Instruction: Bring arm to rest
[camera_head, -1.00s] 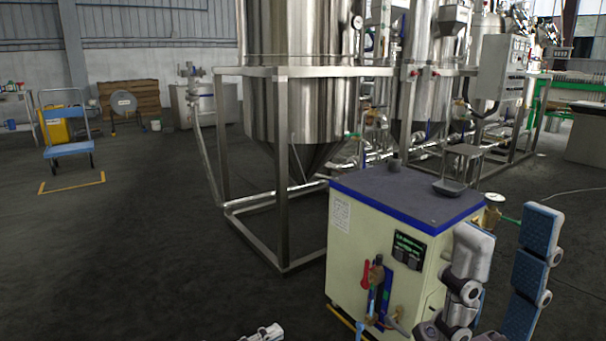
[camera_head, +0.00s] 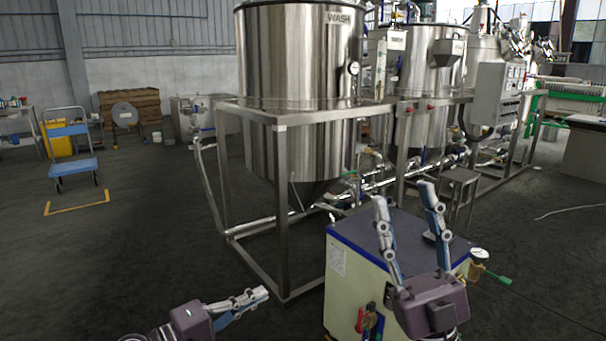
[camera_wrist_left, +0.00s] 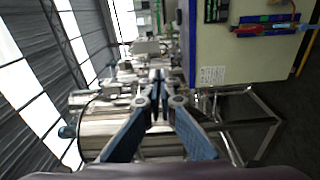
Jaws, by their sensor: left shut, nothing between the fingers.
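My left gripper (camera_head: 262,293) is low in the head view, in front of the steel frame's foot. Its blue and grey fingers lie together, pointing right, and hold nothing. In the left wrist view its fingertips (camera_wrist_left: 157,76) meet in the middle with nothing between them. My right gripper (camera_head: 402,196) is in front of the cream box with the blue-edged top (camera_head: 346,280). Its two fingers point up and stand well apart, with nothing held between them. They hide part of the box top; I cannot tell whether they touch it.
A steel tank marked WASH (camera_head: 300,80) stands in a square steel frame (camera_head: 282,210), with more tanks behind it. A stool (camera_head: 460,178) is behind the box. A gauge (camera_head: 479,254) sticks out at its right. A blue trolley (camera_head: 72,167) is far left.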

